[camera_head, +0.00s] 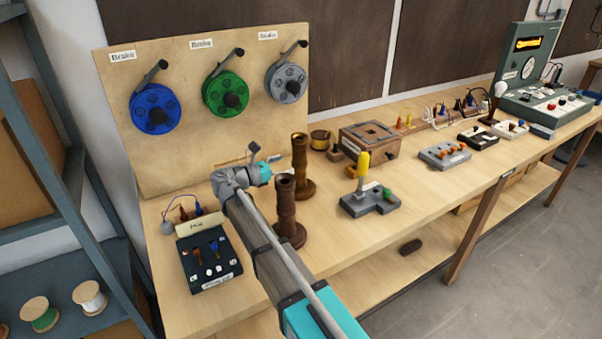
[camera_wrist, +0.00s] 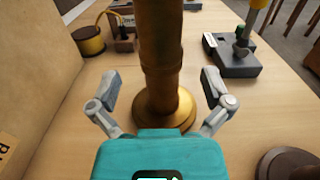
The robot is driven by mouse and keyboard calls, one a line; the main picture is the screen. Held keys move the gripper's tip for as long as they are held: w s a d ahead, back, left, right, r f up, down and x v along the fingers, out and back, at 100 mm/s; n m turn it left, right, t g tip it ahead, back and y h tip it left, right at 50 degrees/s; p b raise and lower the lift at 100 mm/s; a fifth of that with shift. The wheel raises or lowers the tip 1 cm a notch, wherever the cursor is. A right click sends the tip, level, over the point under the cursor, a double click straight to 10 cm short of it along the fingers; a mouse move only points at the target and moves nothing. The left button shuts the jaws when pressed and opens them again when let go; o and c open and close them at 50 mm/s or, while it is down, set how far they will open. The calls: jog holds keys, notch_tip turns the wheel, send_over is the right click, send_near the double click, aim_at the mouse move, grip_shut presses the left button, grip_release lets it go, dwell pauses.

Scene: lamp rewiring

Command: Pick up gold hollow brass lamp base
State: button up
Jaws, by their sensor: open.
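The gold hollow brass lamp base (camera_head: 300,158) stands upright on the workbench, a tall column on a round foot. In the wrist view, the brass lamp base (camera_wrist: 163,50) rises in the middle of the picture, its top out of frame. My gripper (camera_wrist: 160,78) is open, with one finger on each side of the column and a visible gap on both sides. In the head view, my gripper (camera_head: 264,170) is to the left of the column, partly hidden by my own wrist.
A darker brown lamp base (camera_head: 287,205) stands close in front; its round foot (camera_wrist: 292,164) shows lower right in the wrist view. A grey block with a yellow-handled tool (camera_head: 362,170) stands to the right. A reel board (camera_head: 180,140) rises behind. A black switch box (camera_head: 208,258) lies front left.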

aim_at(299, 158)
jog(key=shift+x, duration=2.6)
jog(key=shift+r, duration=0.1)
grip_shut()
jog(key=shift+w+r, duration=0.1)
jog(key=shift+r, duration=0.05)
notch_tip(299, 158, up, 10)
jog(key=p, duration=1)
